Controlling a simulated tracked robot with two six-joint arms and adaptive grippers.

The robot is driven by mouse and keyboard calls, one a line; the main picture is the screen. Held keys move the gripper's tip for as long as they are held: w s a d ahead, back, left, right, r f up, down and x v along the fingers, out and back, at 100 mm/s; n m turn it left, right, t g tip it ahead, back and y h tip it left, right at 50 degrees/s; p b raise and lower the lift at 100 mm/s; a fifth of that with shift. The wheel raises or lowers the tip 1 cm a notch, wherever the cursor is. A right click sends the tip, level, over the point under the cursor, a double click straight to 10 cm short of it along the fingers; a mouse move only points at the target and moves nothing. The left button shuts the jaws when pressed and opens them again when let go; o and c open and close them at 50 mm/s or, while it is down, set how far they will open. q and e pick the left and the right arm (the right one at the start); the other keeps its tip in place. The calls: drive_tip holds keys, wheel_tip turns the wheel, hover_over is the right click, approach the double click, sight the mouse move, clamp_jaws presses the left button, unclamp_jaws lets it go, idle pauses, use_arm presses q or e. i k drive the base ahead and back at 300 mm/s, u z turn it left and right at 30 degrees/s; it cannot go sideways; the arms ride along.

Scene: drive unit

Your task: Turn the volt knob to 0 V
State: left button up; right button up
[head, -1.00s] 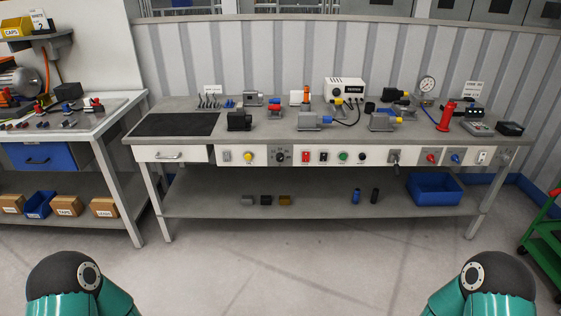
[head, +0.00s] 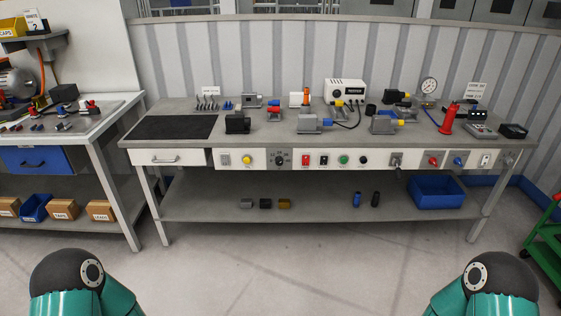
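A round black knob (head: 280,160) sits on a grey plate in the bench's white front panel, left of the middle. Its markings are too small to read, so I cannot tell its setting or whether it is the volt knob. A white box (head: 345,91) with a dark round dial and a small display stands at the back of the bench top. Its labels cannot be read either. Both my arms show only as teal and black links at the bottom corners. Neither gripper is in view, and the bench is well ahead of the arms.
The workbench (head: 190,187) spans the middle. Its panel also holds a yellow button (head: 247,160), a red switch (head: 306,160) and a green button (head: 343,160). A blue bin (head: 436,192) is on the lower shelf. A green cart (head: 545,250) stands right. The floor before the bench is clear.

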sight(279, 160)
drive_tip(key=i, duration=1.55)
drive_tip(key=u, duration=0.55)
